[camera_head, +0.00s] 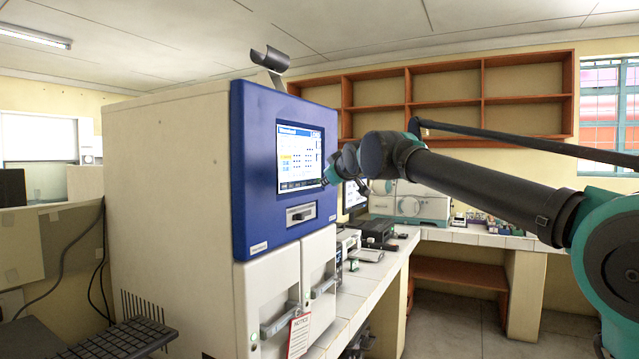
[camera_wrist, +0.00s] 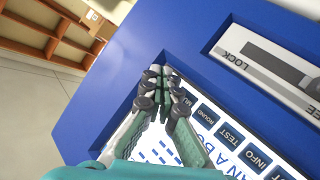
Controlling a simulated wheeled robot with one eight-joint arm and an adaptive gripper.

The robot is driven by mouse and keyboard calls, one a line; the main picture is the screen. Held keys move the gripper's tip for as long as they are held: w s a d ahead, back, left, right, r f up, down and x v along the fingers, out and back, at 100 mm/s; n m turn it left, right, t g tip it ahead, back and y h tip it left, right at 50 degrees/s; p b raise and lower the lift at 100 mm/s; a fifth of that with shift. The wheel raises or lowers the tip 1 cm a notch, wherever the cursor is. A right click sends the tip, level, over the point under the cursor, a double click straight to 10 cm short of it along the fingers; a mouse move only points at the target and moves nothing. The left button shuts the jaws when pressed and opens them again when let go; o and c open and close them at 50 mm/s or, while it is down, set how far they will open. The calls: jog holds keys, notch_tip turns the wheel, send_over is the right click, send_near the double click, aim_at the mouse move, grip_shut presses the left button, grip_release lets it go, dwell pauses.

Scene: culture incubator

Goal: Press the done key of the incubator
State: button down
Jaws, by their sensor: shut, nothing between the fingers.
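The incubator (camera_head: 170,190) is a large cream cabinet with a blue front panel (camera_head: 256,205), at left centre in the head view. Its lit touch screen (camera_head: 296,150) shows rows of text and a row of keys along the bottom. My gripper (camera_head: 328,180) is at the lower right corner of the screen. In the wrist view my gripper (camera_wrist: 163,75) is shut and empty, its tips over that corner of the screen (camera_wrist: 255,135). TEST, INFO and ROUND keys are readable beside the fingers. I cannot make out the done key; the fingers cover part of the key row. Contact is unclear.
A LOCK slider (camera_wrist: 270,70) sits on the blue panel below the screen. Lower doors with handles (camera_head: 280,318) and a notice tag (camera_head: 298,335) are beneath. A bench (camera_head: 375,290) with instruments runs behind on the right. Open floor (camera_head: 455,320) lies at lower right.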

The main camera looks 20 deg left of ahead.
jog(key=shift+a, duration=0.15)
dwell(0.5)
jog(key=shift+d, duration=0.75)
jog(key=shift+s+d, duration=0.15)
jog(key=shift+d, duration=1.1)
jog(key=shift+s+d, duration=0.1)
jog(key=shift+d, duration=1.15)
